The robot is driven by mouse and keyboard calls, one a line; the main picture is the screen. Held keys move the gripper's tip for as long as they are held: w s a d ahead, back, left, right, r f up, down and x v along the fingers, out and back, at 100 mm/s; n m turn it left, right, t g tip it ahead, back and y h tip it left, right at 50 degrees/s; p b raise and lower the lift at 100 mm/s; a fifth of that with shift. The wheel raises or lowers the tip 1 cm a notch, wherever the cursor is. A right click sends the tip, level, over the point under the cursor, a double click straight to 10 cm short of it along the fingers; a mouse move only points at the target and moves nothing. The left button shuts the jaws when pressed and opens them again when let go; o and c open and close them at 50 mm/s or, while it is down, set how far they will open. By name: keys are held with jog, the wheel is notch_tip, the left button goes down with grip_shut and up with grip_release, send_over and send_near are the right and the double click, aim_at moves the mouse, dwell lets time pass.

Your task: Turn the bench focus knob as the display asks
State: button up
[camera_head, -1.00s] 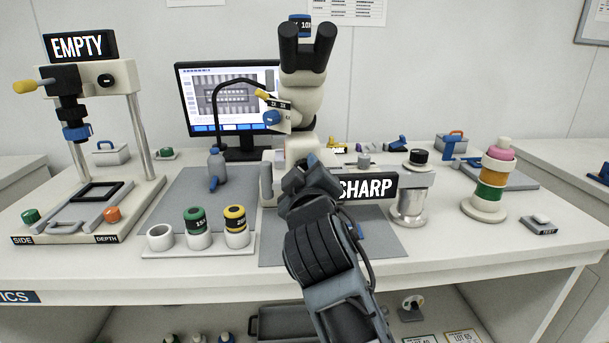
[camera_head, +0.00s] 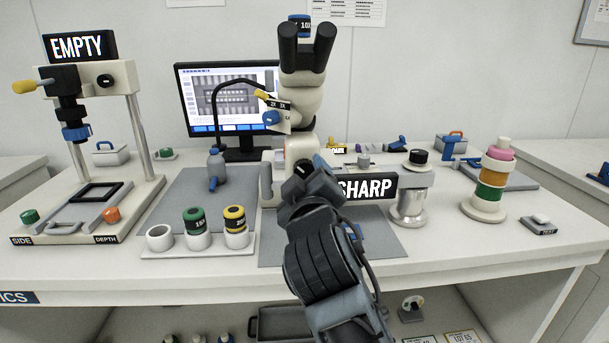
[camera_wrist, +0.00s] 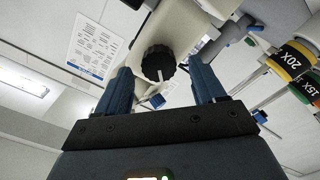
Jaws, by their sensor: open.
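The microscope (camera_head: 303,100) stands at the middle of the bench. Its display (camera_head: 372,187) reads SHARP; its left end is partly hidden by my arm. In the wrist view a black ribbed knob (camera_wrist: 158,62) with a pale mark sits on a cream body, showing between my two fingers. My gripper (camera_wrist: 160,72) is open with a finger to each side of the knob, with visible gaps; I cannot tell how deep the fingers reach. In the head view my gripper (camera_head: 312,172) is at the microscope's base, and my arm hides the knob there.
A stand with an EMPTY sign (camera_head: 81,46) is at the left. A holder with green and yellow ringed eyepieces (camera_head: 199,246) stands at the front.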

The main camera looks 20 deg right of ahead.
jog(key=v, duration=0.5)
jog(key=shift+s+a, duration=0.1)
jog(key=shift+s, duration=0.2)
jog(key=s+d+f+g+y+p, duration=0.15)
jog(key=s+f+y, duration=0.35)
jog(key=s+f, duration=1.15)
jog(key=s+r+m+p, duration=0.1)
jog(key=s+r+m, duration=0.1)
jog(key=s, duration=1.1)
jog(key=s+d+r+m+p, duration=0.1)
jog(key=s+r+m, duration=0.1)
jog(key=s, duration=1.1)
jog(key=shift+s+m+g+y, duration=0.15)
jog(key=shift+m+g+y, duration=0.25)
jog(key=shift+m, duration=0.3)
